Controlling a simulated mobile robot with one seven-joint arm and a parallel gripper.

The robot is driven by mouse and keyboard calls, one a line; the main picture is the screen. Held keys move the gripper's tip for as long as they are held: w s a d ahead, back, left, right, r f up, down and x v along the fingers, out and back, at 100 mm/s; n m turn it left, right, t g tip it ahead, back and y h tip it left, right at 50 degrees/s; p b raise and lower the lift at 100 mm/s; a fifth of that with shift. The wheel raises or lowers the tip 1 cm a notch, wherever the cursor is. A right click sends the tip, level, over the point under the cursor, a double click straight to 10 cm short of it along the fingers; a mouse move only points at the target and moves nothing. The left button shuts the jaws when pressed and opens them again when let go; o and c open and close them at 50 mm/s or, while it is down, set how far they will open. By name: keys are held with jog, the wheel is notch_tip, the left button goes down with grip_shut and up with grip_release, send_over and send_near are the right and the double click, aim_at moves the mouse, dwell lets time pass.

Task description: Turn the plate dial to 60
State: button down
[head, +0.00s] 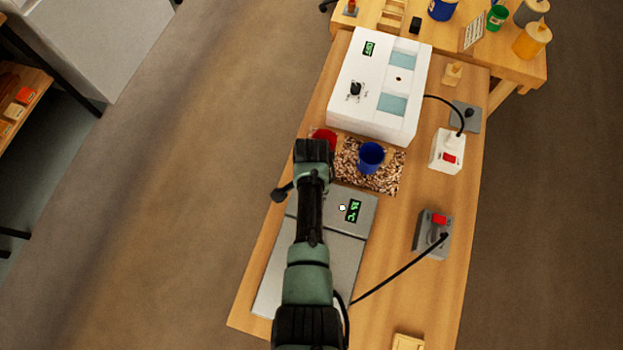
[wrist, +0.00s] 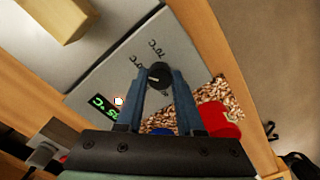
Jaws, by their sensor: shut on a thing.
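The plate (head: 268,282) is a flat grey unit on the wooden bench, partly covered by my arm in the head view. Its green display (head: 354,210) shows a small °C reading; in the wrist view the display (wrist: 101,106) appears to end in 5, the first digit unclear. The black round plate dial (wrist: 158,74) sits on the grey panel, with printed °C marks around it that are hard to read. My gripper (wrist: 157,82) is shut on the dial, one finger on each side. In the head view my arm hides the dial.
A grey switch box (head: 431,234) with a cable is at right. A wooden block (wrist: 55,18) shows in the wrist view.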

dwell(0.3)
jog(key=c, duration=0.5)
grip_release()
jog(key=shift+c, duration=0.2)
notch_tip(320, 180, up, 13)
dwell(0.7)
